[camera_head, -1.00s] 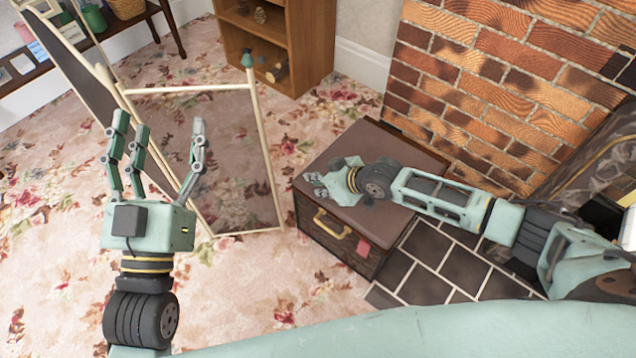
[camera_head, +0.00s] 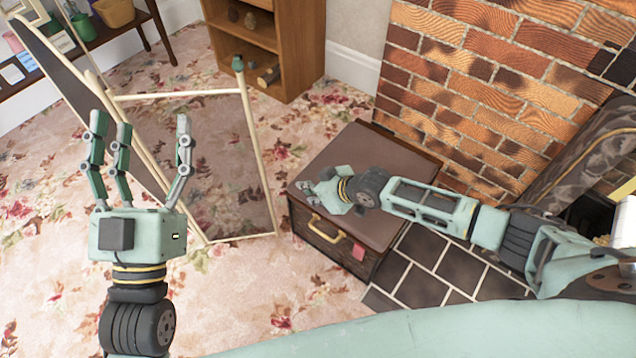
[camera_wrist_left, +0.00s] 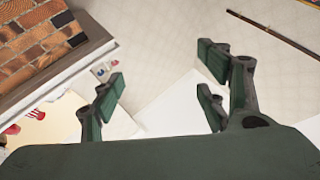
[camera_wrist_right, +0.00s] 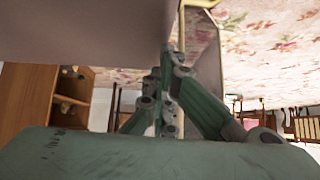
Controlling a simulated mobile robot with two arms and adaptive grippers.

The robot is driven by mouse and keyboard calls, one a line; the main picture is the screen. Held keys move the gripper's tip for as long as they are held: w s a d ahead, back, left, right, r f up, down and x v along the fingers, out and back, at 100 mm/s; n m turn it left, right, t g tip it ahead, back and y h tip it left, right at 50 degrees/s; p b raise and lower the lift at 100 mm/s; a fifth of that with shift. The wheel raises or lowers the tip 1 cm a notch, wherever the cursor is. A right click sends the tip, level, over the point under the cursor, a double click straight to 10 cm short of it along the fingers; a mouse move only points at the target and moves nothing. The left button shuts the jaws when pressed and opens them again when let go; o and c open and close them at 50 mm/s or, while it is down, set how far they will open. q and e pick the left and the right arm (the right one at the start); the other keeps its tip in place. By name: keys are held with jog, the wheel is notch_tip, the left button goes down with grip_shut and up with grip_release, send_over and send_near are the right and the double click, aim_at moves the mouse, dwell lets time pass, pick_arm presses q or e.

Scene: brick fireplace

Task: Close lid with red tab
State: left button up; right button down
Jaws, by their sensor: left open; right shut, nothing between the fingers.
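A dark box with a brown lid (camera_head: 390,160) stands beside the brick fireplace, and the lid lies flat on the box. A red tab (camera_head: 358,251) hangs at the lid's front edge, right of a yellow handle (camera_head: 328,228) on the front face. My right gripper (camera_head: 306,187) is shut and empty, over the lid near its front left edge. In the right wrist view its fingers (camera_wrist_right: 165,75) are together beside a large brown surface. My left gripper (camera_head: 135,130) is open and empty, raised over the carpet at the left; its spread fingers also show in the left wrist view (camera_wrist_left: 165,95).
A wood-framed folding screen (camera_head: 210,150) stands left of the box. A wooden shelf (camera_head: 270,45) is behind it. The brick wall (camera_head: 470,100) rises behind the box, and dark tiles (camera_head: 440,265) lie to its right. Flowered carpet in front is clear.

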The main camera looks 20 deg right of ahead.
jog(key=shift+s+p, duration=0.15)
jog(key=shift+p, duration=0.4)
jog(key=shift+r+p, duration=0.7)
jog(key=shift+r, duration=0.1)
pick_arm(q)
notch_tip(320, 180, down, 20)
jog(key=s+a+g+y+p, duration=0.2)
jog(key=a+g+y, duration=0.15)
jog(key=g, duration=0.75)
pick_arm(e)
notch_tip(320, 180, up, 2)
jog(key=shift+r, duration=0.1)
pick_arm(q)
jog(key=s+a+f+g+y+p, duration=0.1)
jog(key=s+a+f+g+p, duration=0.1)
jog(key=s, duration=0.5)
jog(key=s+a+f+n+g+y+p, duration=0.1)
jog(key=s+a+f+g+p, duration=0.1)
jog(key=s+f+g, duration=0.2)
jog(key=s+g, duration=0.2)
jog(key=shift+s+f, duration=0.15)
jog(key=shift+s, duration=0.2)
pick_arm(e)
jog(key=v, duration=1)
jog(key=shift+a, duration=0.2)
pick_arm(q)
jog(key=shift+y, duration=0.25)
pick_arm(e)
jog(key=shift+r, duration=0.15)
